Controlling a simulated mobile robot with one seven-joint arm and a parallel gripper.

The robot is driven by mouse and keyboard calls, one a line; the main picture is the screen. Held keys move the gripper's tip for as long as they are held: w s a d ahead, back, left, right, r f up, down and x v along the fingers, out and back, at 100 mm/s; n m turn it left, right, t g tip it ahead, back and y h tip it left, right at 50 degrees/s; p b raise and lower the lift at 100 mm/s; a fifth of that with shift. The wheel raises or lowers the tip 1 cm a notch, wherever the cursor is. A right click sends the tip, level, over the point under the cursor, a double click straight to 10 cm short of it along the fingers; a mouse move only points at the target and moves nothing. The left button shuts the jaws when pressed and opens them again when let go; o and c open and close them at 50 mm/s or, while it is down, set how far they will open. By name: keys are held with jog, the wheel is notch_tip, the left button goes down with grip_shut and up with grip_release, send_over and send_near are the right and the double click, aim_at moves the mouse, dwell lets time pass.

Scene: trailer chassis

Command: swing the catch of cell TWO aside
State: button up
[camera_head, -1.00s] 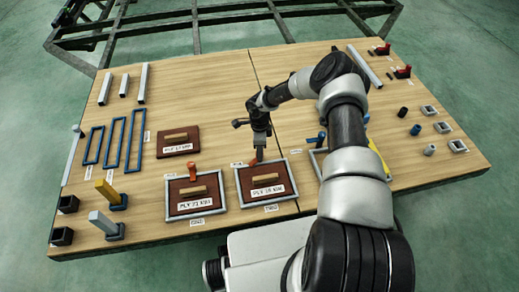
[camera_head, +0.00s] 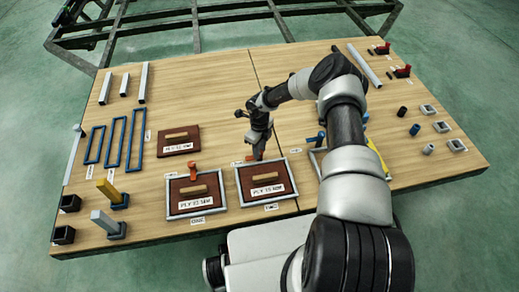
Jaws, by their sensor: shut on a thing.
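Two grey-framed cells with brown panels stand at the front middle of the bench. The right cell (camera_head: 293,180) has a front tag (camera_head: 271,207) too small to read surely; I take it as TWO. Its orange catch (camera_head: 248,158) lies at the frame's back edge, low and partly hidden by my gripper (camera_head: 257,157). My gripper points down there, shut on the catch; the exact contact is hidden. The left cell (camera_head: 171,197) has an orange catch (camera_head: 193,170) standing at its back edge, apart from my gripper.
A loose brown panel (camera_head: 165,150) lies behind the left cell. A third frame with a blue catch (camera_head: 320,138) is partly hidden by my arm. Blue frames (camera_head: 135,140) lie at left, and small grey sockets (camera_head: 441,127) at right. Bench behind my gripper is mostly clear.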

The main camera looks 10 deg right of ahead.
dwell(0.4)
jog(key=o, duration=1.1)
jog(key=shift+c, duration=0.2)
notch_tip(320, 180, up, 18)
jog(key=p, duration=0.4)
jog(key=shift+f, duration=0.25)
